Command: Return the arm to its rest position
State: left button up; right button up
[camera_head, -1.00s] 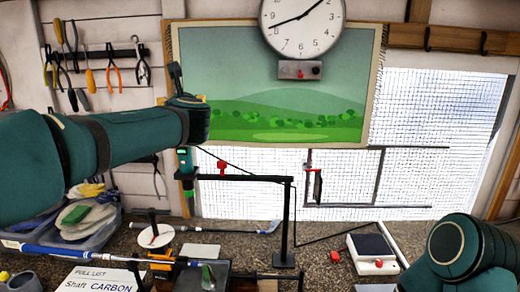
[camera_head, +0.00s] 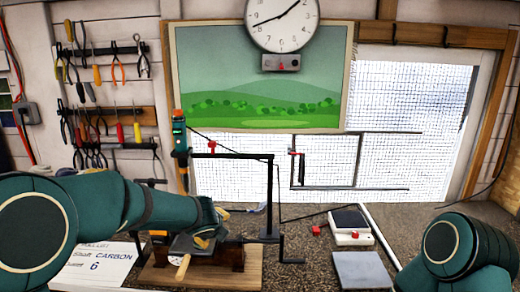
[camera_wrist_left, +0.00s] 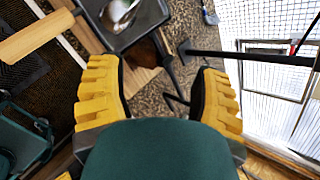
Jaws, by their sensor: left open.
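My left arm comes in low from the left in the head view, over the front of the workbench. My left gripper (camera_head: 213,228) is at its end, above the wooden board, and is partly hidden by the arm. In the left wrist view the yellow-padded fingers of the gripper (camera_wrist_left: 158,92) stand wide apart with nothing held between them. A dark tray (camera_wrist_left: 148,30) and the bench surface lie beyond them. My right arm shows only as a rounded green link (camera_head: 462,245) at the lower right. Its gripper is out of view.
A black post with a horizontal arm (camera_head: 235,156) stands behind the left gripper. A wooden board (camera_head: 250,268), a paper card (camera_head: 95,268), a grey plate (camera_head: 362,270) and a white scale-like box (camera_head: 350,226) are on the bench. Tools (camera_head: 117,72) hang on the wall.

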pick_arm(q)
jog(key=s+d+f+n+g+h+b, duration=0.15)
jog(key=s+f+n, duration=0.3)
jog(key=f, duration=0.65)
jog(key=s+d+f+n+g+h+b, duration=0.1)
jog(key=s+f+n+g+h, duration=0.2)
jog(key=s+f, duration=0.5)
jog(key=s+f+n+g+b, duration=0.2)
jog(key=s+f+n+b, duration=0.1)
jog(key=s+f+n, duration=1.4)
jog(key=shift+s+f+n+b, duration=0.15)
jog(key=shift+f+n+b, duration=0.2)
jog(key=shift+f+n, duration=0.6)
